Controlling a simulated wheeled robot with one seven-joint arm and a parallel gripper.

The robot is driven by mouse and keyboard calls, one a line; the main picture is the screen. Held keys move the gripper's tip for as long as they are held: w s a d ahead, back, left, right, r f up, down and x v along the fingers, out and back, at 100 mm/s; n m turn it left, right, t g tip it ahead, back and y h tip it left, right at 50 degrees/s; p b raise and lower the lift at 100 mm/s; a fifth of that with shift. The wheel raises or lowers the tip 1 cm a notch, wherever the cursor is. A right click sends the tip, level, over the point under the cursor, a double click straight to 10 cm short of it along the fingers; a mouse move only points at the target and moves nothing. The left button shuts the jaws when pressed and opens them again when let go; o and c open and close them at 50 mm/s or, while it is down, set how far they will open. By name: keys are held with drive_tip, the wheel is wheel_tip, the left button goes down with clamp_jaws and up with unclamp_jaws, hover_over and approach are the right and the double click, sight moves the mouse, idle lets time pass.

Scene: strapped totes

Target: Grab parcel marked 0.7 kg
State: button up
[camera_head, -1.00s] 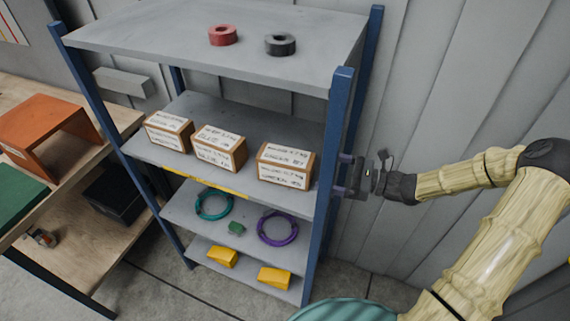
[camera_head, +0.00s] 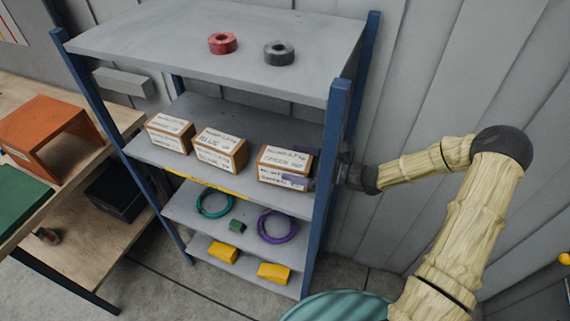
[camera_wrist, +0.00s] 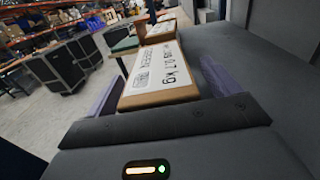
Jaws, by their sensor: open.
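The parcel marked 0.7 kg (camera_wrist: 160,77) is a brown box with a white label; it lies between my two purple fingers in the wrist view. In the head view it is the rightmost parcel (camera_head: 284,163) on the second shelf. My gripper (camera_head: 300,172) reaches in from the right past the blue post, with one finger in front of the parcel's label side. In the wrist view my gripper (camera_wrist: 160,92) is open, its fingers on either side of the parcel. I cannot tell whether they touch it.
Two similar parcels, a middle one (camera_head: 219,150) and a left one (camera_head: 170,132), share the shelf. The blue post (camera_head: 333,150) stands close to my wrist. A red ring (camera_head: 222,43) and a dark ring (camera_head: 278,53) lie on the top shelf. Teal and purple rings lie below.

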drive_tip(key=shift+w+a, duration=0.15)
drive_tip(key=shift+a, duration=0.5)
drive_tip(key=c, duration=1.6)
drive_tip(key=shift+r, duration=0.2)
wheel_tip(320, 180, up, 2)
drive_tip(key=shift+b, duration=0.55)
drive_tip(key=b+v, duration=0.1)
drive_tip(key=v, duration=0.5)
drive_tip(key=b+v, duration=0.1)
drive_tip(key=v, duration=0.5)
drive_tip(key=r+b+v, duration=0.1)
drive_tip(key=b+v, duration=0.1)
drive_tip(key=v, duration=0.4)
drive_tip(key=shift+r, duration=0.1)
